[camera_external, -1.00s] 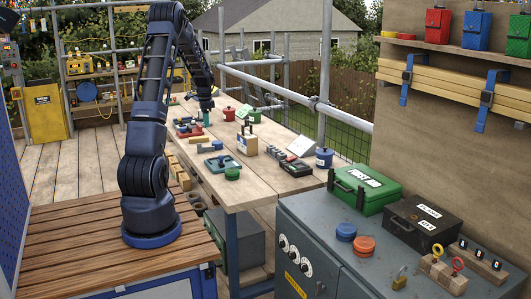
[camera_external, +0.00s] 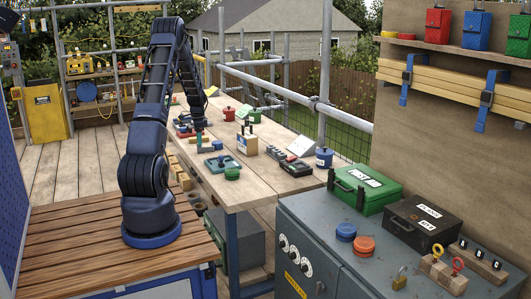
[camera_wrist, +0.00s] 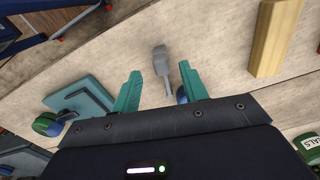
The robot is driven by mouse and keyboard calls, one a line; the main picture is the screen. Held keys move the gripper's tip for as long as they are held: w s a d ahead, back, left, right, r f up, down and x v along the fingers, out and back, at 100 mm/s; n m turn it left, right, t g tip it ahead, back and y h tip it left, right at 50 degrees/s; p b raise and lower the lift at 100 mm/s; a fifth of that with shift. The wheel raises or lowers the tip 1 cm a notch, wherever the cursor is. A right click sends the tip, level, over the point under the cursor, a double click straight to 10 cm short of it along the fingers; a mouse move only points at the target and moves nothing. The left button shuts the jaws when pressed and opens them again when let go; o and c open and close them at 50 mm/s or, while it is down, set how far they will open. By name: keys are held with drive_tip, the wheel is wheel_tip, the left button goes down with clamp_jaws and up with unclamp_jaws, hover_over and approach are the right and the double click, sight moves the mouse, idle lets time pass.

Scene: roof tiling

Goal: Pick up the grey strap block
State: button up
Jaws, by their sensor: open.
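A small grey block (camera_wrist: 161,62) with a narrower end lies on the pale wooden bench. In the wrist view it is just beyond the gap between my two teal fingertips.
A teal tray (camera_wrist: 85,95) is left of the block and a wooden block (camera_wrist: 275,35) right of it. A green labelled container (camera_wrist: 309,146) is at lower right. A small blue thing (camera_wrist: 182,95) sits by the right finger. Bench surface around the block is clear.

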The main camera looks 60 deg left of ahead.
sight(200, 147)
wheel_tip(200, 147, down, 4)
drive_tip(key=shift+a+f, duration=0.1)
drive_tip(key=shift+f, duration=0.1)
clamp_jaws()
drive_tip(key=shift+r, duration=0.15)
